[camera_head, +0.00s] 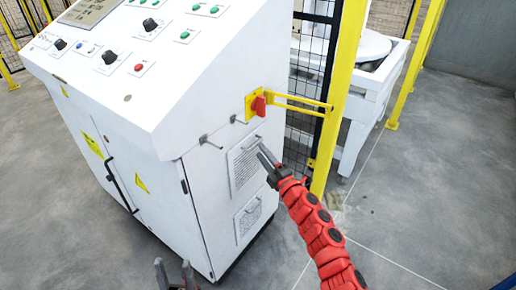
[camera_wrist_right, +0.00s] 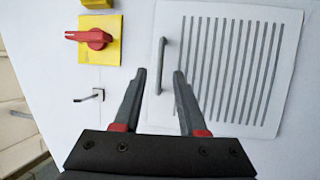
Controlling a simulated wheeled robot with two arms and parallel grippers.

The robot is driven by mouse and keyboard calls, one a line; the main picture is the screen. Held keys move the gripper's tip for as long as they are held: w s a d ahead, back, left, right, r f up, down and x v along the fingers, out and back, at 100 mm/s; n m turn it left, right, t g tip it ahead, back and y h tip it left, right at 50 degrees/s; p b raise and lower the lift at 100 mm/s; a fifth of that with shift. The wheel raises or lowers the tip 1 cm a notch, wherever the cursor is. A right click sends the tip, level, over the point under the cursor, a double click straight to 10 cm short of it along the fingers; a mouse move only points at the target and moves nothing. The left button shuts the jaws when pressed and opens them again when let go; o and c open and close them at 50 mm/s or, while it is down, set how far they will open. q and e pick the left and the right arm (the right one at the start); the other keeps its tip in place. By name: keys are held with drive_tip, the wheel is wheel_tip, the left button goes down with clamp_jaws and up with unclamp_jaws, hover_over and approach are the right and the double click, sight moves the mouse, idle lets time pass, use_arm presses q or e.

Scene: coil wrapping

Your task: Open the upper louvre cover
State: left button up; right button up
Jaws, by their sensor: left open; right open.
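The upper louvre cover (camera_head: 239,170) is a white slatted panel on the side of the white control cabinet. It looks shut, flat against the side. In the right wrist view the cover (camera_wrist_right: 284,67) fills the upper right, with a grey bar handle (camera_wrist_right: 163,50) along its left edge. My right gripper (camera_head: 263,155) is in front of the cover, open and empty. In the wrist view its fingertips (camera_wrist_right: 160,75) appear on either side of the handle; whether they reach its depth I cannot tell. My left gripper (camera_head: 174,270) is open and empty at the bottom edge.
A lower louvre cover (camera_head: 248,217) is below. A yellow post (camera_head: 341,95) and mesh fence stand behind. The floor at right is clear.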

sight(256, 145)
drive_tip(key=x, duration=0.3)
drive_tip(key=shift+w+a, duration=0.2)
clamp_jaws()
drive_tip(key=shift+d, duration=0.1)
idle(1.3)
